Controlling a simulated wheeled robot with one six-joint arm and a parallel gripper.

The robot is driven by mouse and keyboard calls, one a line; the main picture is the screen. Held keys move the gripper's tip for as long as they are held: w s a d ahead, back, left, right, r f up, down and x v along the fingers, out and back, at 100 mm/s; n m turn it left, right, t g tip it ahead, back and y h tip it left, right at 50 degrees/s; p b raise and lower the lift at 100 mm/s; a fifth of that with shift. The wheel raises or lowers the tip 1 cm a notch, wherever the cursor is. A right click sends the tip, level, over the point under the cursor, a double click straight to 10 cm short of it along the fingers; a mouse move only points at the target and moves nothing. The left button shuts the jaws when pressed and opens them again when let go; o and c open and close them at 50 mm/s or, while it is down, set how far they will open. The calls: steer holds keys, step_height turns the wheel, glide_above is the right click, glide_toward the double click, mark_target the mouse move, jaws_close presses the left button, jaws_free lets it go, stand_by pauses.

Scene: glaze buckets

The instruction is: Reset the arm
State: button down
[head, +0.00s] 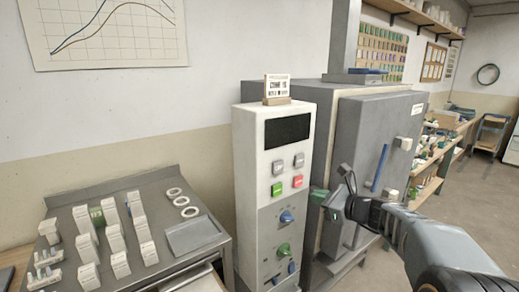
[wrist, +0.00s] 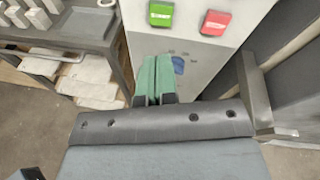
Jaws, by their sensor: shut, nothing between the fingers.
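My arm reaches in from the lower right. The white control cabinet (head: 270,166) has a dark display, grey buttons, a green button (head: 277,190), a red button (head: 298,181) and several knobs. In the wrist view the green button (wrist: 161,14) and red button (wrist: 215,23) are ahead of the fingers. A blue knob (wrist: 178,65) is partly hidden by them.
A grey kiln (head: 385,140) with a blue handle (head: 380,167) stands behind my gripper. A grey table (head: 195,207) at left holds white blocks, rings and a small tray. Shelves line the right wall. Open floor (head: 470,190) lies at right.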

steer(key=s+a+f+n+g+h, duration=0.2)
steer(key=s+a+f+n+g, duration=0.25)
steer(key=s+n, duration=0.4)
steer(key=s+d+f+n+g+h+p, duration=0.1)
steer(key=s+f+n+h, duration=0.2)
steer(key=s+n, duration=0.5)
steer(key=s+d+f+n+g+h+p, duration=0.1)
steer(key=s+d+f+n+g+h, duration=0.1)
steer(key=s+n+h, duration=0.3)
steer(key=s+f+n, duration=0.1)
steer(key=s+n, duration=0.1)
steer(key=n, duration=0.1)
steer(key=shift+s+d+h, duration=0.3)
steer(key=shift+s+h, duration=0.05)
steer(key=shift+h, duration=0.05)
steer(key=c, duration=1.8)
jaws_free()
steer(key=shift+g, duration=0.25)
